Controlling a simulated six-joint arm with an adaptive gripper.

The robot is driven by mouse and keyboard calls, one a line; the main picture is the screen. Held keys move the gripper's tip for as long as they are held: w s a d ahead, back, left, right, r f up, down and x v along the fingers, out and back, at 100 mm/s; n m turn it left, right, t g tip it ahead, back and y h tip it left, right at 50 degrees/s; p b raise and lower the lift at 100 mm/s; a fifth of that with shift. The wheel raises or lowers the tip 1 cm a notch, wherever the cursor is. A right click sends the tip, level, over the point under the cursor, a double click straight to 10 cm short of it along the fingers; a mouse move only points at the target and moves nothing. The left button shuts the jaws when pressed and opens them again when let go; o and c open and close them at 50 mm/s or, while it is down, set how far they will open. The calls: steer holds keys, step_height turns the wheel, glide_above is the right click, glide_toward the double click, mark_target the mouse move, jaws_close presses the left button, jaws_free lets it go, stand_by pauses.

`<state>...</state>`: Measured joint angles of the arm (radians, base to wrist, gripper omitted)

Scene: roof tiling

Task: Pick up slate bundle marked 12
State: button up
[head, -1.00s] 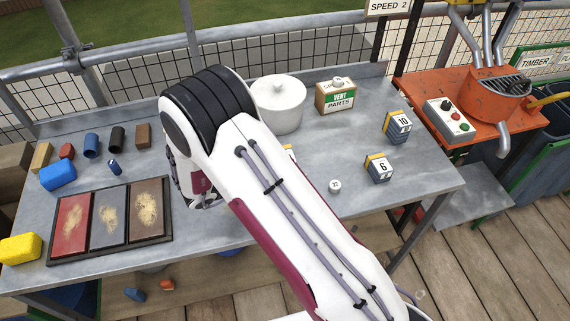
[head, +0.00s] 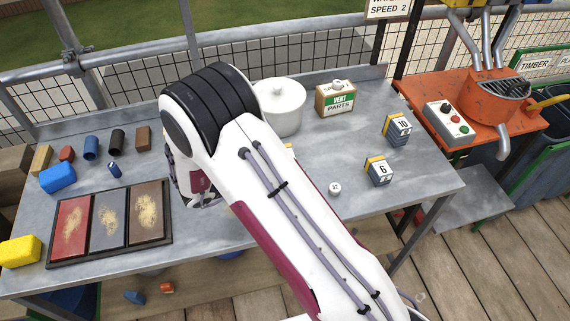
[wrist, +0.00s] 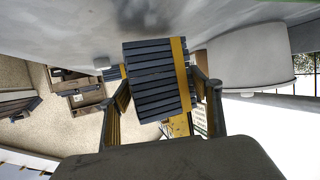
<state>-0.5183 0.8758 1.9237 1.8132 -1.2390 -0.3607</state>
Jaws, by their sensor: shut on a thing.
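My gripper (wrist: 163,88) is shut on a slate bundle (wrist: 152,80), a stack of dark grey slates with a yellow band, in the middle of the wrist view. One finger is on each side of it. Its number does not show there, so I cannot read the mark. In the head view my arm hides the gripper and nearly all of the bundle. Two other banded bundles stand on the table at the right: one marked 10 (head: 399,127) and one marked 6 (head: 379,171).
A white lidded pot (head: 281,106) and a vent parts box (head: 335,99) stand at the back of the grey table (head: 420,180). A small white knob (head: 334,188) lies near the bundles. A tray (head: 166,238) with three panels and several coloured blocks lie at the left. An orange machine (head: 497,95) stands at the right.

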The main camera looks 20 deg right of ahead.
steer(key=shift+r, duration=4.3)
